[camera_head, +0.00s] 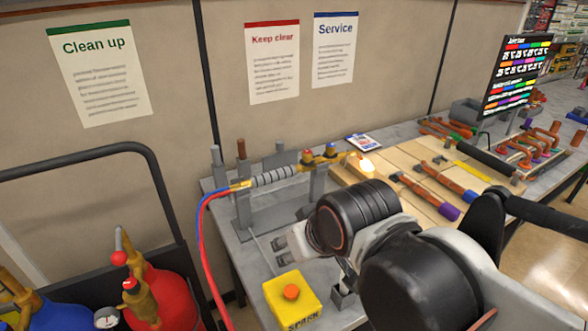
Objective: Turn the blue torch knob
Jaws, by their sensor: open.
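A brass torch with a ribbed grey handle (273,176) lies across upright grey supports on the workbench. Red and blue hoses join its left end. An orange-red knob (308,156) shows on its brass valve body. A bright flame-like glow (366,164) shows at the torch's right tip. My gripper (288,248) is partly hidden by my own wrist. It is open, in front of and below the torch, apart from it. I see nothing held in it.
A yellow spark box (292,300) with an orange button stands at the bench's front. Red and blue gas cylinders stand in a cart with a black rail (90,155) at left. Copper pipe pieces (452,188) lie on wooden boards at right. The bench left of my gripper is mostly clear.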

